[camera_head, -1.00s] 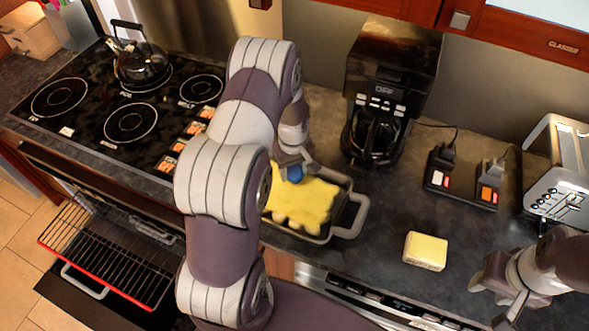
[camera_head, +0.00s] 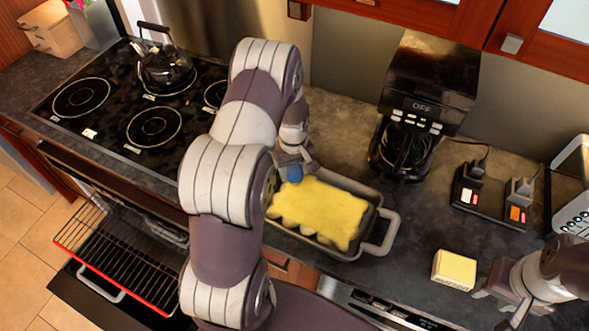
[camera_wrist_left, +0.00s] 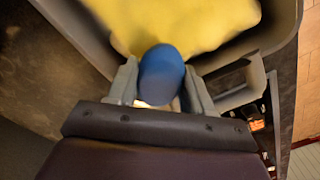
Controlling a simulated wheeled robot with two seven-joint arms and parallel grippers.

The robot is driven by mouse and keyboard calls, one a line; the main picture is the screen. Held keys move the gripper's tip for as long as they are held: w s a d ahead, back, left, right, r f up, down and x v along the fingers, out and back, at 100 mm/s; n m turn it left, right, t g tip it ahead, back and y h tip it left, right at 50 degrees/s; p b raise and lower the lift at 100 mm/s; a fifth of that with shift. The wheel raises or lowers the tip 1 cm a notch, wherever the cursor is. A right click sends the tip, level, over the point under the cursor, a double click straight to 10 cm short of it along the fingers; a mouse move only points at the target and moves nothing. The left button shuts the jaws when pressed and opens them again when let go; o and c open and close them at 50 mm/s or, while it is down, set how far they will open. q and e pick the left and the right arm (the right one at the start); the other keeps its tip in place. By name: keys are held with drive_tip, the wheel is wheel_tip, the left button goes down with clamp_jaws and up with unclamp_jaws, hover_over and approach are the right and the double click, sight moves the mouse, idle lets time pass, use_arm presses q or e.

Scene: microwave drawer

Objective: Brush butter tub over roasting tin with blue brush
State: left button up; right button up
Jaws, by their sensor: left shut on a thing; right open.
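The grey roasting tin (camera_head: 389,232) stands on the counter right of the stove. A yellow layer (camera_head: 318,212) covers much of its visible inside; my left arm hides part of the tin's left side. My left gripper (camera_head: 292,172) is shut on the blue brush (camera_head: 295,174) at the tin's far left part. In the left wrist view the blue brush (camera_wrist_left: 162,75) sits between the fingers, against or just over the yellow layer; its tip is hidden. The pale yellow butter tub (camera_head: 454,270) stands on the counter right of the tin. My right gripper (camera_head: 497,303) is open and empty beside it.
A black coffee maker (camera_head: 428,95) stands behind the tin. Switch boxes (camera_head: 492,195) and a toaster (camera_head: 575,190) are at the right. A kettle (camera_head: 165,68) is on the stove (camera_head: 120,105). The oven door is open with a rack (camera_head: 125,255) out.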

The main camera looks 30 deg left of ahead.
use_arm(q)
drive_tip(key=r, duration=0.1)
drive_tip(key=r+p, duration=0.1)
drive_tip(key=r, duration=0.1)
drive_tip(key=r+p, duration=0.1)
drive_tip(key=r, duration=0.1)
drive_tip(key=shift+d, duration=0.4)
drive_tip(key=shift+w+a+r+p, duration=0.1)
drive_tip(key=shift+a+r+p, duration=0.05)
drive_tip(key=shift+r+p, duration=0.35)
drive_tip(key=shift+a+r+p, duration=0.15)
drive_tip(key=shift+r+p, duration=0.3)
drive_tip(key=shift+r, duration=0.3)
drive_tip(key=shift+d+r, duration=0.1)
drive_tip(key=shift+r, duration=0.05)
drive_tip(key=shift+d, duration=0.1)
use_arm(e)
drive_tip(key=r, duration=0.2)
drive_tip(key=d+r, duration=0.1)
drive_tip(key=r, duration=0.1)
drive_tip(key=shift+d+r, duration=0.15)
drive_tip(key=shift+r, duration=0.25)
